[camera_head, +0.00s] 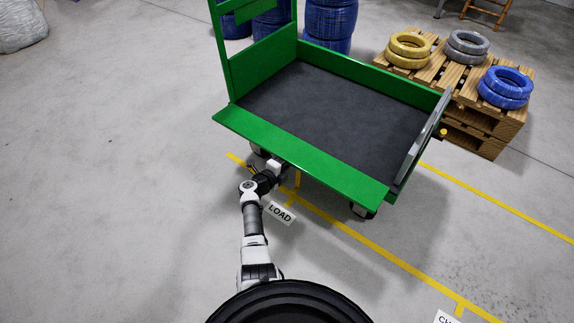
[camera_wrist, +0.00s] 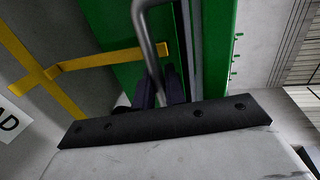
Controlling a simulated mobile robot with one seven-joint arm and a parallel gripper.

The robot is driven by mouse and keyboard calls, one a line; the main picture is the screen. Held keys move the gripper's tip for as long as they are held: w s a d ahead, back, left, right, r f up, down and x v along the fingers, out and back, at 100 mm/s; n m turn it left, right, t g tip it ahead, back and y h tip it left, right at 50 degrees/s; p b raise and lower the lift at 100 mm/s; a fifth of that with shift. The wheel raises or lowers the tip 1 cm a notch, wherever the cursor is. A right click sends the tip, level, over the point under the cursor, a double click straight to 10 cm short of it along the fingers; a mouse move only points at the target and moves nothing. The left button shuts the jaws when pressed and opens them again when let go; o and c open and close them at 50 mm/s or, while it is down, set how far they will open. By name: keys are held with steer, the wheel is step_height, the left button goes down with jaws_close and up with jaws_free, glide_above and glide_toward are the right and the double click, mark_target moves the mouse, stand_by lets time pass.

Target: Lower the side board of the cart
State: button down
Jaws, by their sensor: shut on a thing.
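The green cart (camera_head: 330,75) with a dark bed (camera_head: 325,105) stands ahead of me. Its near side board (camera_head: 300,152) is tilted outward from the bed edge, with its inner face showing; I cannot tell the exact angle. My gripper (camera_head: 277,167) is low at the near side, partly hidden under the board. In the wrist view, my gripper (camera_wrist: 160,94) is shut on a grey bent metal handle (camera_wrist: 148,40) beside green panels of the cart. The fingertips are dark and partly hidden by the wrist body.
A grey end board (camera_head: 422,137) stands at the cart's right. Blue drums (camera_head: 330,22) stand behind the cart. Yellow floor lines and a LOAD label (camera_head: 280,213) mark clear floor in front.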

steer(key=shift+w+d+f+b, duration=0.1)
steer(key=shift+w+f+b, duration=0.1)
steer(key=shift+f+b, duration=0.3)
stand_by(0.3)
steer(key=c, duration=1.5)
jaws_free()
steer(key=shift+c, duration=0.2)
steer(key=shift+s+r+p, duration=0.15)
steer(key=shift+p, duration=0.25)
steer(key=p+v, duration=0.9)
steer(key=v, duration=0.4)
steer(key=shift+s+a+f, duration=0.2)
